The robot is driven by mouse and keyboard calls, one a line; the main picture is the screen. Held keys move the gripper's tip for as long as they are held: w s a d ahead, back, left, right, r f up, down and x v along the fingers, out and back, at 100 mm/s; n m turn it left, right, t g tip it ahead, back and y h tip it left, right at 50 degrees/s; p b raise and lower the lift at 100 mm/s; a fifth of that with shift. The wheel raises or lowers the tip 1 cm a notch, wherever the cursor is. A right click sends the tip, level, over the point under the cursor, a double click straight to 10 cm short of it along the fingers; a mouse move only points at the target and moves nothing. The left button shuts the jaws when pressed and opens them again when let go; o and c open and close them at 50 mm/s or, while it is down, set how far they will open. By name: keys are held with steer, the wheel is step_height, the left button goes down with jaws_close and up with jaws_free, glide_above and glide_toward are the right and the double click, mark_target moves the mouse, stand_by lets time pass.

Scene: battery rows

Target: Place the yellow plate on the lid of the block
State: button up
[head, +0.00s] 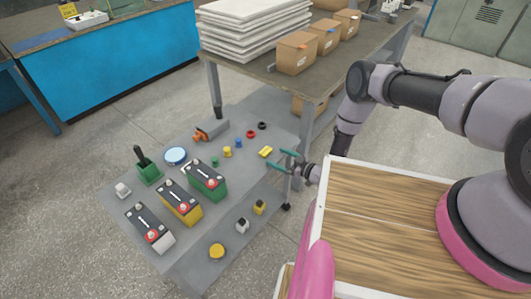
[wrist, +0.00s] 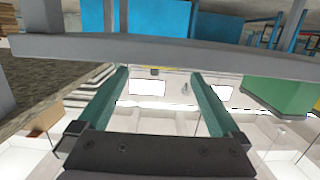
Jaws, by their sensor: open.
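A small yellow flat piece (head: 265,152), which looks like the yellow plate, lies on the grey low table (head: 235,217) near its right side. My gripper (head: 275,158) is open beside it on the right, its teal fingers pointing towards it; I cannot tell whether they touch. In the wrist view the fingers (wrist: 160,73) stand apart with nothing held. I cannot tell which block is meant; three battery blocks with dark lids stand in a row: white (head: 151,228), yellow (head: 180,203) and green (head: 207,180). A yellow round disc (head: 217,250) lies near the front.
A green block with a black lever (head: 149,170), a blue-topped round dish (head: 176,155) and several small coloured pieces share the table. A bench with cartons (head: 297,52) stands behind.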

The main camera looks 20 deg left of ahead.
mark_target(266, 151)
steer(key=shift+r+x, duration=0.15)
steer(key=shift+x, duration=1.2)
steer(key=shift+r+x, duration=0.2)
steer(key=shift+x, duration=1.15)
steer(key=shift+a, duration=0.1)
steer(key=c, duration=1.5)
